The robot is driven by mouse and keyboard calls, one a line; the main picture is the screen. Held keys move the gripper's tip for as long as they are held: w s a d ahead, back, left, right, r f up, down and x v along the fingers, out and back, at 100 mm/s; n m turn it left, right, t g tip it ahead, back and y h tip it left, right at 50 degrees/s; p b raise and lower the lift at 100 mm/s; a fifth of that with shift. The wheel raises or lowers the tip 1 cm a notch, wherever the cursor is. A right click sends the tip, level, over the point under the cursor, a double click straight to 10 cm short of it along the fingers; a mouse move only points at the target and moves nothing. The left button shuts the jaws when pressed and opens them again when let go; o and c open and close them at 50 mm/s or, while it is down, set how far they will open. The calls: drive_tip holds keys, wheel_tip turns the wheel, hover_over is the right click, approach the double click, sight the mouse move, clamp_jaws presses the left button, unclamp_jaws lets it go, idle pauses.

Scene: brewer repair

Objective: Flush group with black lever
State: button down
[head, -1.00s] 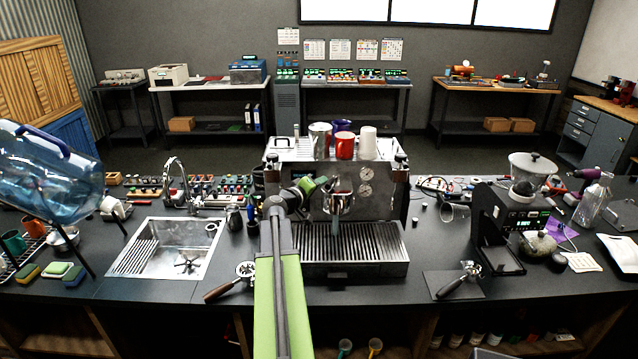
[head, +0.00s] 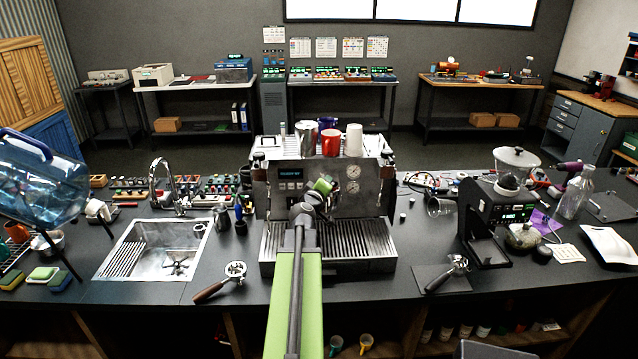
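The espresso machine (head: 372,205) stands on the dark counter, with a small display at its left and two round gauges at its right. My arm reaches up from the bottom edge to the machine's front. My gripper (head: 324,186), with a green part, is in front of the middle of the front panel. My arm and gripper cover the group, and I cannot make out the black lever. The fingers are too small and covered to tell open from shut, or whether they touch anything. The slotted drip tray (head: 362,240) lies below, partly behind my arm.
One portafilter (head: 212,287) lies left of the machine, another (head: 446,274) on a mat to the right. A sink (head: 150,262) is at left, a grinder (head: 490,222) at right. A red cup (head: 331,142), a white cup and a metal pitcher stand on top of the machine.

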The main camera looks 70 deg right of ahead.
drive_tip(key=shift+s+d, duration=0.1)
drive_tip(key=shift+s, duration=0.4)
idle(0.3)
